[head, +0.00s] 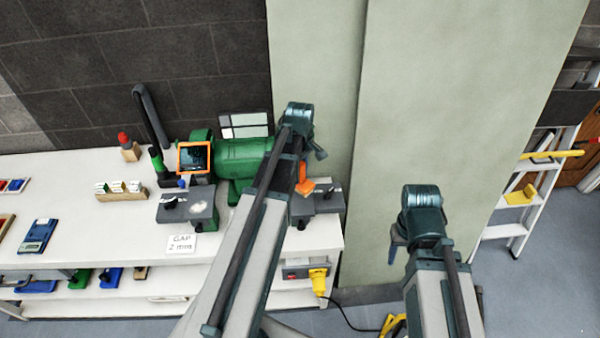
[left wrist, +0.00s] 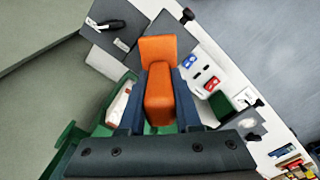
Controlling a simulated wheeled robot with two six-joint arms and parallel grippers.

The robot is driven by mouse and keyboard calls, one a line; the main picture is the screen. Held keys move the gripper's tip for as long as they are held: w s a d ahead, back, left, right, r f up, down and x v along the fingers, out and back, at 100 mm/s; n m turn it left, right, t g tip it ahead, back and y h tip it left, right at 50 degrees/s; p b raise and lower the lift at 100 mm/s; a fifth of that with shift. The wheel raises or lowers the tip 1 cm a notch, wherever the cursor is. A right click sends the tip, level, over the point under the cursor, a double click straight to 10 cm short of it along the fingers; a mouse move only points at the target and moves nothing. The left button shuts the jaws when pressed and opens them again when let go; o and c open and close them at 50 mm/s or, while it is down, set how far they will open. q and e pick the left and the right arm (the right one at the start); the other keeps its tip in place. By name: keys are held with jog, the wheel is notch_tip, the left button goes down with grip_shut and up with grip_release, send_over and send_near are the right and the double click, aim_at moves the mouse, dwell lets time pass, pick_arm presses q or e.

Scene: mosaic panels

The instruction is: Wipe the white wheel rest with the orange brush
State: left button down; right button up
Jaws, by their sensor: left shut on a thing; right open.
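The orange brush (head: 304,187) is in my left gripper (head: 308,163), at the right end of the green bench grinder (head: 238,160). In the left wrist view the brush (left wrist: 160,95) stands between the two dark blue fingers of my left gripper (left wrist: 159,108), which is shut on it. A grey wheel rest (head: 327,202) lies beside and below the brush; whether they touch I cannot tell. A whitish wheel part (left wrist: 118,104) shows left of the brush. The other grey rest (head: 175,212) bears a pale patch. My right gripper (head: 395,250) is open and empty, away from the bench.
The white bench (head: 120,225) holds a wooden block with white pieces (head: 122,192), a blue device (head: 38,236) and a "GAP 2 mm" card (head: 181,245). A ladder (head: 515,205) stands far right.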

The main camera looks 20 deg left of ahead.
pick_arm(q)
notch_tip(320, 180, up, 3)
jog(key=p, duration=0.3)
dwell(0.4)
jog(key=shift+s+f, duration=0.1)
